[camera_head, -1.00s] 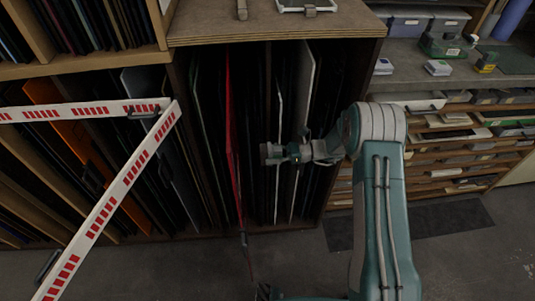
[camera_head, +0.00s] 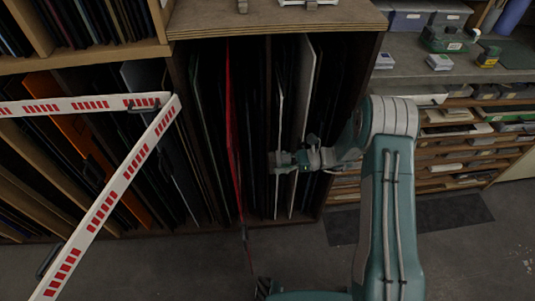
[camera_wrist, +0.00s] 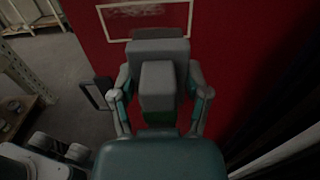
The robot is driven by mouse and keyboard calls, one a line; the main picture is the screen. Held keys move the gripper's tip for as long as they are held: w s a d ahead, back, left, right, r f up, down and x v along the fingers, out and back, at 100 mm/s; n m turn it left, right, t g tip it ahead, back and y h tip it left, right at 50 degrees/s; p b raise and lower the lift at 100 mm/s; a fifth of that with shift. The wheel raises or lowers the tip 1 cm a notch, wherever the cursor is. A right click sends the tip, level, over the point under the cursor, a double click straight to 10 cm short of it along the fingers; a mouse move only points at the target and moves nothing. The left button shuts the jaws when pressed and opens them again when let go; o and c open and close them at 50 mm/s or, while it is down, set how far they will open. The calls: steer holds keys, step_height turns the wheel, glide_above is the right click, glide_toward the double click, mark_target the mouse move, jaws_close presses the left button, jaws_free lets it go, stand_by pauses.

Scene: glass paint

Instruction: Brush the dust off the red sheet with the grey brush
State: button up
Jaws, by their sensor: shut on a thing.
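The red sheet (camera_head: 233,140) stands nearly edge-on in the middle rack in the head view. In the wrist view its red face (camera_wrist: 230,45) fills the background, with a pale rectangular outline and a faint grey smudge near the top. My gripper (camera_head: 300,158) is to the right of the sheet and points left towards it. In the wrist view my gripper (camera_wrist: 160,95) has its fingers on both sides of the grey brush (camera_wrist: 158,50), shut on it. The brush's far side is hidden, so I cannot tell whether it touches the sheet.
Other sheets (camera_head: 308,120) stand upright in the rack close to my gripper. A red-and-white barrier (camera_head: 115,195) crosses the left. A wooden top (camera_head: 270,20) is above the rack. Shelves (camera_head: 450,155) with small boxes stand at the right. Grey floor (camera_head: 195,275) lies clear in front.

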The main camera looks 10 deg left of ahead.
steer(key=s+f, duration=0.2)
steer(key=s, duration=0.6)
steer(key=shift+x, duration=2.5)
steer(key=shift+x, duration=0.95)
steer(key=shift+r, duration=0.15)
